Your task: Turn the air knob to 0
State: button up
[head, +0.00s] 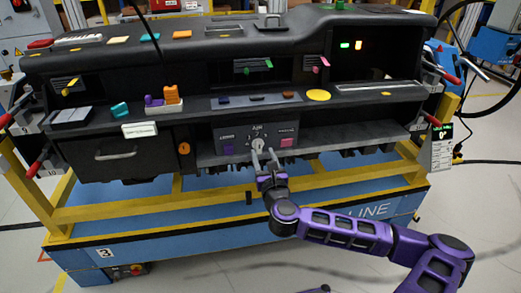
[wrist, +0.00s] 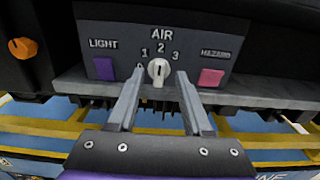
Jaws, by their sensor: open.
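The air knob (wrist: 158,70) is a small pale round knob on a grey panel (wrist: 215,35) under the label AIR. The numerals 1, 2 and 3 show around its top, and a partly hidden mark, possibly 0, is at its left. Its bar looks upright, but I cannot tell which numeral it points to. In the head view the knob (head: 258,143) is at the low middle of the dashboard. My gripper (wrist: 159,80) is open and empty, with one finger on each side of the knob and gaps between. It also shows in the head view (head: 263,155).
A purple LIGHT button (wrist: 104,68) is left of the knob and a pink HAZARD button (wrist: 211,77) is right. An orange knob (wrist: 23,48) is farther left. A ledge runs below the panel, with yellow frame bars (head: 200,200) beneath.

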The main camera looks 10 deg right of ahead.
aim_at(260, 145)
jog(key=shift+w, duration=2.2)
jog(key=shift+c, duration=0.3)
grip_shut()
